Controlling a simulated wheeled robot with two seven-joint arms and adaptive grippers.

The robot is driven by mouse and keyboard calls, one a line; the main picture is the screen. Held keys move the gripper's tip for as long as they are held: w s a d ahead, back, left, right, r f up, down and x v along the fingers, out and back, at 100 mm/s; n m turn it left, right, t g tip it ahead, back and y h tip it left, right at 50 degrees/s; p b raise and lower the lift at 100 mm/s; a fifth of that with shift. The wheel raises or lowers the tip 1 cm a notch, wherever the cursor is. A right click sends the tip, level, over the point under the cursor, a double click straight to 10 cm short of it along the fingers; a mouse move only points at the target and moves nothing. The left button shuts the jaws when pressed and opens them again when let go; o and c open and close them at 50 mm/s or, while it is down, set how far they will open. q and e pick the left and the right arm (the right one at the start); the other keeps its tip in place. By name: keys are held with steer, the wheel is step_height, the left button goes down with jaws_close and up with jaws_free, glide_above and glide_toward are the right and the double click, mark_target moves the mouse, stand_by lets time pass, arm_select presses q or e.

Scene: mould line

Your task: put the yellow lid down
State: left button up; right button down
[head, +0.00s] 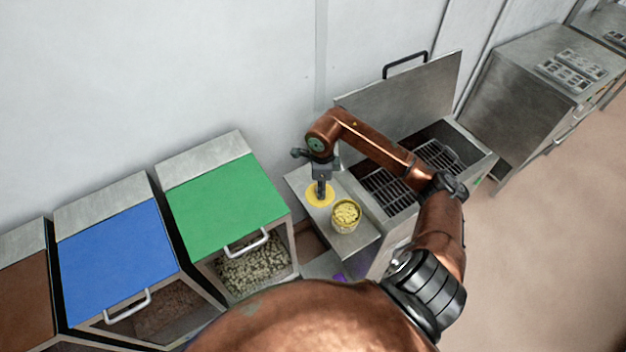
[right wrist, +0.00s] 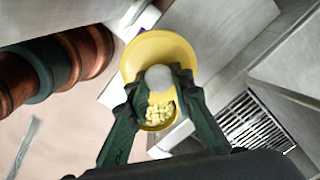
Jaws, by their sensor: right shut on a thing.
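The yellow lid (head: 313,196) is a round disc over the steel side shelf (head: 352,246), to the left of a yellow tub (head: 346,228) filled with pale yellow pieces. My right gripper (head: 321,192) points down at the lid and is shut on its grey knob. In the right wrist view the knob (right wrist: 158,78) sits between the fingertips, with the yellow lid (right wrist: 150,47) around it and the tub's contents (right wrist: 159,115) showing close by. I cannot tell whether the lid touches the shelf. My left gripper is not in view.
An open steel unit with dark grates (head: 392,190) and a raised cover (head: 405,95) stands right of the shelf. Bins with green (head: 222,205), blue (head: 118,255) and brown (head: 24,300) lids stand left. Bare shelf shows in front of the tub.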

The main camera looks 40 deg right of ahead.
steer(key=w+d+f, duration=0.2)
steer(key=w, duration=0.1)
steer(key=w+d+f+p, duration=0.1)
steer(key=w+d+f, duration=0.1)
steer(key=f, duration=0.1)
steer(key=w+d+f+p, duration=0.1)
steer(key=w+d+f, duration=0.1)
steer(key=w, duration=0.1)
steer(key=shift+w+f, duration=0.3)
steer(key=shift+w, duration=0.05)
steer(key=shift+w+f, duration=0.2)
steer(key=shift+f, duration=0.05)
steer(key=shift+w+d+f, duration=0.2)
steer(key=shift+f, duration=0.1)
step_height(320, 180, down, 3)
steer(key=shift+r+p, duration=0.1)
steer(key=shift+p, duration=0.5)
steer(key=shift+d+f, duration=0.1)
steer(key=shift+f, duration=0.35)
steer(key=c, duration=1.7)
jaws_free()
steer(key=shift+r, duration=0.1)
steer(key=shift+c, duration=0.2)
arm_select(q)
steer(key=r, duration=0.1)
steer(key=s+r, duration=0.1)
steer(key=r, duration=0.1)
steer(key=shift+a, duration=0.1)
